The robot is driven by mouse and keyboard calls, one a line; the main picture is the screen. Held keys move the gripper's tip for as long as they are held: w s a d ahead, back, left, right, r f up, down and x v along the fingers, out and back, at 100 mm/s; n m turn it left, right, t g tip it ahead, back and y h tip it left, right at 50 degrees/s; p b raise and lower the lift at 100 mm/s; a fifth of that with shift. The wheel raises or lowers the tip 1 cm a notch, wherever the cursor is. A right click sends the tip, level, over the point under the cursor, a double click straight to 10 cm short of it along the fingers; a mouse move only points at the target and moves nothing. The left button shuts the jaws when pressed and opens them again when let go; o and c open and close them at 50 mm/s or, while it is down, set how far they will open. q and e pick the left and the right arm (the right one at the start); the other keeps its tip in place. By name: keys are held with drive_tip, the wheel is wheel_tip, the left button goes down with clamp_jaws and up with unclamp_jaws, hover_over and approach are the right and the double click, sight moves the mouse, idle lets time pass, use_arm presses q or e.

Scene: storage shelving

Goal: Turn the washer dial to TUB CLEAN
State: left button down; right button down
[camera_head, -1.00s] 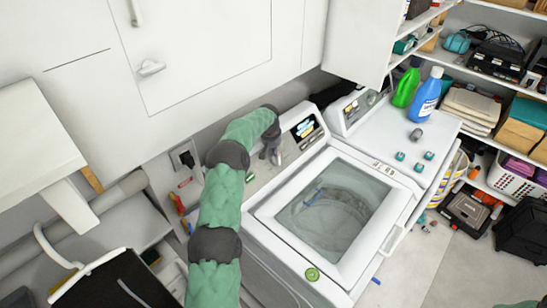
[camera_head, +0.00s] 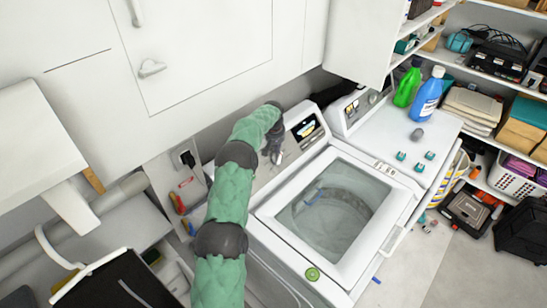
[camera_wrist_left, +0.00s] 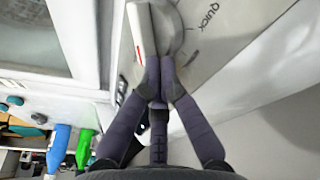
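The white washer (camera_head: 262,225) stands in the middle of the head view, with a lit display (camera_head: 306,129) on its rear console. The washer dial (camera_wrist_left: 141,28) shows in the left wrist view as a white bar with a red mark on a round grey base; the word QUICK is printed to its right. My left gripper (camera_wrist_left: 160,66) has its fingertips close together at the near end of the bar, apparently against its side. In the head view, the left gripper (camera_head: 277,156) is at the console left of the display and hides most of the dial. My right gripper is out of view.
The washer's glass lid (camera_head: 337,208) is closed. A second white machine (camera_head: 385,135) stands to the right, with a green bottle (camera_head: 407,86) and a blue bottle (camera_head: 427,98) on top. White cabinets (camera_head: 215,50) hang above the console. Open floor lies at lower right.

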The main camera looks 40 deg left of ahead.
sight(281, 156)
use_arm(q)
drive_tip(key=shift+w+d, duration=0.1)
drive_tip(key=shift+w, duration=0.05)
drive_tip(key=shift+w+d+f, duration=0.2)
drive_tip(key=shift+w+f, duration=0.05)
drive_tip(key=shift+w, duration=0.35)
drive_tip(key=shift+w+d+f, duration=0.3)
drive_tip(key=shift+w+d, duration=0.05)
drive_tip(key=shift+w, duration=0.2)
idle(0.9)
drive_tip(key=v, duration=1.2)
drive_tip(key=shift+s+f, duration=0.1)
